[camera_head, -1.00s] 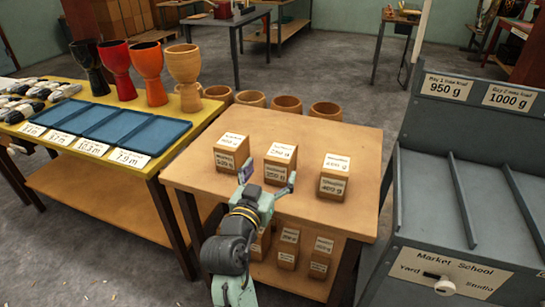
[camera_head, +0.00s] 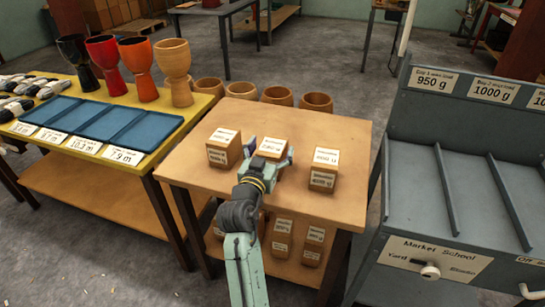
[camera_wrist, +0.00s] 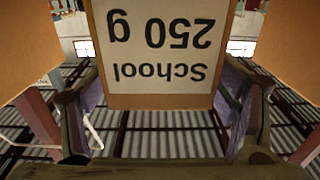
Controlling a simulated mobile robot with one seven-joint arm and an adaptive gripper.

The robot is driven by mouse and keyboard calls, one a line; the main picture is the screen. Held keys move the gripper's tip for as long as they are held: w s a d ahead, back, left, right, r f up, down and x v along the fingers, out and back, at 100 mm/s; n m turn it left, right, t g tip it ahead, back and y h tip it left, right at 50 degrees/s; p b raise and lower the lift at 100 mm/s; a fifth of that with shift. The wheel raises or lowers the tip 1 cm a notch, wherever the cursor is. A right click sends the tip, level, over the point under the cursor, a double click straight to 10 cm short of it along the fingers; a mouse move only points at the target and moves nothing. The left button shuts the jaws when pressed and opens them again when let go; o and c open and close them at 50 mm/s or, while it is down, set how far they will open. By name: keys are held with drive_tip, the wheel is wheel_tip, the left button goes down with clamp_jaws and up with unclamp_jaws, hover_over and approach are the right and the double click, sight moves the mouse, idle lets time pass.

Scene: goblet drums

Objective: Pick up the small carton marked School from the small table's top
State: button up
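The small carton marked School (camera_wrist: 160,45) fills the upper middle of the wrist view, its label upside down and reading School 250 g. In the head view it is the middle carton (camera_head: 272,141) of three on the small table's top (camera_head: 340,210), partly hidden by my gripper. My gripper (camera_head: 269,154) is open, with one finger on each side of the carton. It also shows in the wrist view (camera_wrist: 163,90). I cannot tell whether the fingers touch the carton.
A left carton (camera_head: 222,147) and a right carton (camera_head: 324,168) stand on either side. More cartons sit on the lower shelf. A yellow table (camera_head: 168,130) with goblet drums and blue trays is at left. A grey sloped rack (camera_head: 430,190) is at right.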

drive_tip(key=c, duration=1.3)
drive_tip(key=shift+r, duration=0.1)
